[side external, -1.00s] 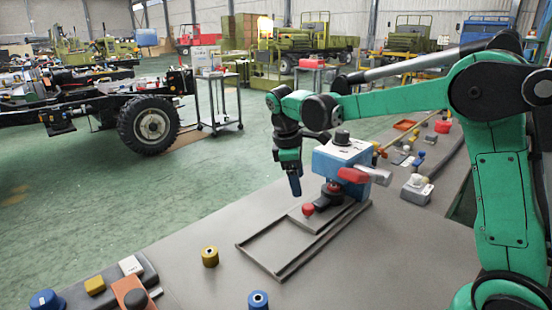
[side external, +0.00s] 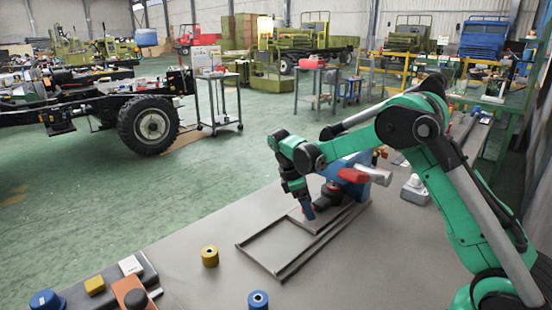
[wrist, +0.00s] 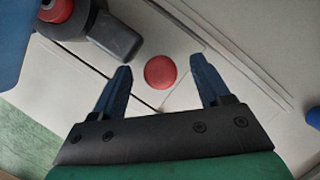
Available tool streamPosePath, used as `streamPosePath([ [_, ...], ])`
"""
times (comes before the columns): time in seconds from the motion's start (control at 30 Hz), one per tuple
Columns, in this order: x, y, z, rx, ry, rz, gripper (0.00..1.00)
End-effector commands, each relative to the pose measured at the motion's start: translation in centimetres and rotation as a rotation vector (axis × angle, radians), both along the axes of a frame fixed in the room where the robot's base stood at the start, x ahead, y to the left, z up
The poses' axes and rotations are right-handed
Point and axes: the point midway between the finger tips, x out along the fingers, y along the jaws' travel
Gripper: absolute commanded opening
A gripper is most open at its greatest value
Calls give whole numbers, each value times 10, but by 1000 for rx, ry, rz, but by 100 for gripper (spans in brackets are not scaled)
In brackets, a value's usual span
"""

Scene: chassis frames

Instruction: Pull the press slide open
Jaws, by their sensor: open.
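The press (side external: 345,162) is a blue block with a red lever (side external: 353,175) on the bench. In front of it, a grey slide plate (side external: 318,223) sits between two rails (side external: 300,263), at the press end. My gripper (side external: 309,212) points down over the plate. In the wrist view my open gripper (wrist: 161,65) has a finger on either side of the slide's round red knob (wrist: 160,72), with visible gaps to both. The knob is hidden by my gripper in the side view. I cannot tell how far above the plate the fingertips are.
The track between the rails is clear toward the front left. A yellow spool (side external: 209,257) and a blue spool (side external: 258,300) stand apart from the rails. A tray (side external: 130,280) with colored knobs lies at the lower left. A grey-and-white box (side external: 416,189) is right of the press.

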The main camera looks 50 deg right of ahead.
Motion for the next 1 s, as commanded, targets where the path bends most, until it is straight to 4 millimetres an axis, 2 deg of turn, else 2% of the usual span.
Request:
streamPosePath([
  [0.13,0,0,0,0,0,0,70],
  [0.17,0,0,0,0,0,0,64],
  [0.3,0,0,0,0,0,0,24],
  [0.4,0,0,0,0,0,0,0],
  [1.0,0,0,1,0,0,0,0],
])
